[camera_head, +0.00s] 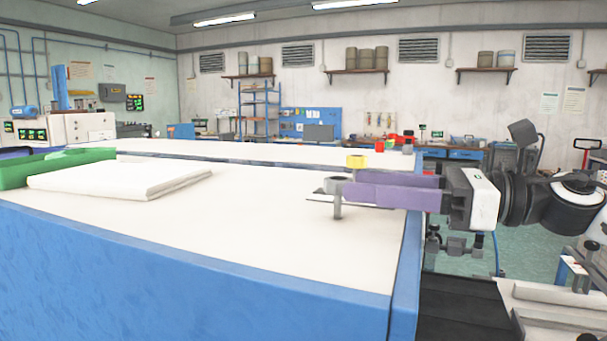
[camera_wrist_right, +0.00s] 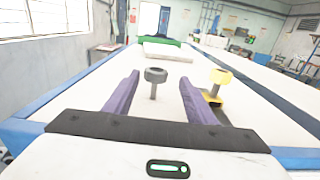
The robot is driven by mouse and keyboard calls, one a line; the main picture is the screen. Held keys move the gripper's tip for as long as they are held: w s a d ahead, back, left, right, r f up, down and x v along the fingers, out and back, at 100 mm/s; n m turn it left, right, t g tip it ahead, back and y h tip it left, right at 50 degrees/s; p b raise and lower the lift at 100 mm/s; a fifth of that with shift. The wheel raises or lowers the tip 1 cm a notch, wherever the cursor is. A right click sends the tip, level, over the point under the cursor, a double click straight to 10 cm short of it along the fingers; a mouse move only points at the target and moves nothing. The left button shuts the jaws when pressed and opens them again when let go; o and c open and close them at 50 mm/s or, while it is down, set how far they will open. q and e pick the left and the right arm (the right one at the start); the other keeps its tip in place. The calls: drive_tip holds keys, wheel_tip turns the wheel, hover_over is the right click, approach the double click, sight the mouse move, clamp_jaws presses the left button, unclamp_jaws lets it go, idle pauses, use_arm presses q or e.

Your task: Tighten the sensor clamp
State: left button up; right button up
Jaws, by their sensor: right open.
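A grey round knob on a thin upright post (camera_head: 337,209) stands at the right end of the white table; I take it as part of the clamp. It also shows in the right wrist view (camera_wrist_right: 155,75), between my two fingers. A yellow knob (camera_head: 356,161) is just behind it; in the right wrist view the yellow knob (camera_wrist_right: 221,76) is outside the right-hand finger. My right gripper (camera_head: 346,186) is level with the grey knob, its purple fingers spread on both sides. Contact with the knob cannot be made out. My left gripper is not in view.
The white tabletop (camera_head: 240,225) has blue edges and is mostly clear. A folded white sheet (camera_head: 120,178) and a green tray (camera_head: 60,165) lie at its left. Small red and green items (camera_head: 380,146) are at the far edge. Shelves and benches line the back wall.

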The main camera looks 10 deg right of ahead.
drive_tip(key=a, duration=0.2)
drive_tip(key=shift+w+a+r+p, duration=0.25)
drive_tip(key=shift+a+r+p, duration=0.05)
drive_tip(key=shift+a, duration=0.05)
drive_tip(key=x, duration=0.5)
drive_tip(key=shift+w+a+f+p, duration=0.15)
drive_tip(key=shift+w+p, duration=0.1)
drive_tip(key=shift+p, duration=0.15)
drive_tip(key=shift+w+a, duration=0.3)
drive_tip(key=c, duration=1)
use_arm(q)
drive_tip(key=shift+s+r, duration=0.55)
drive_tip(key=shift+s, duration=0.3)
use_arm(e)
drive_tip(key=shift+c, duration=0.2)
